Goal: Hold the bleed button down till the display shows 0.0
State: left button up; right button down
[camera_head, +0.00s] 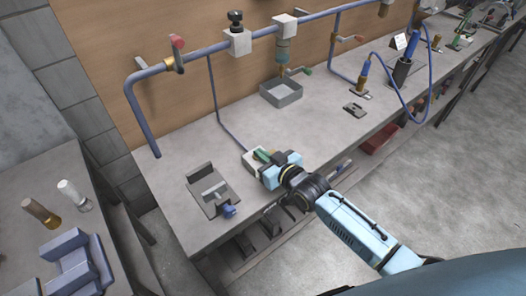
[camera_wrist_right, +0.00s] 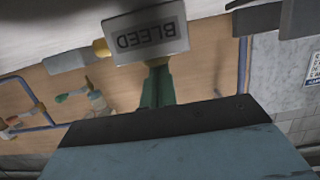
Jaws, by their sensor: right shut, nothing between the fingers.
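A pale box (camera_head: 251,164) stands on the workbench near its front edge, with my right gripper (camera_head: 262,154) over it. In the right wrist view a light block (camera_wrist_right: 180,48) carries the word BLEED upside down. The green fingers of my right gripper (camera_wrist_right: 157,82) are shut and empty, and their tips reach the block's edge. The tips are partly hidden, so I cannot tell whether they touch or press a button. The button itself is not clearly visible. No display reading can be made out. My left gripper is not in view.
A blue pipe (camera_head: 203,53) with valves runs along the back board. A grey clamp-like fixture (camera_head: 211,190) lies left of the box, and a grey open tray (camera_head: 281,93) stands behind.

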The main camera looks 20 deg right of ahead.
jog(key=shift+s+a+f, duration=0.1)
jog(key=shift+s+f, duration=0.2)
jog(key=shift+f, duration=0.25)
jog(key=r+p, duration=0.5)
jog(key=shift+w+r, duration=0.2)
jog(key=shift+r, duration=0.05)
jog(key=v, duration=0.9)
jog(key=shift+s+d+b, duration=0.25)
jog(key=shift+s+b, duration=0.05)
jog(key=shift+s, duration=0.05)
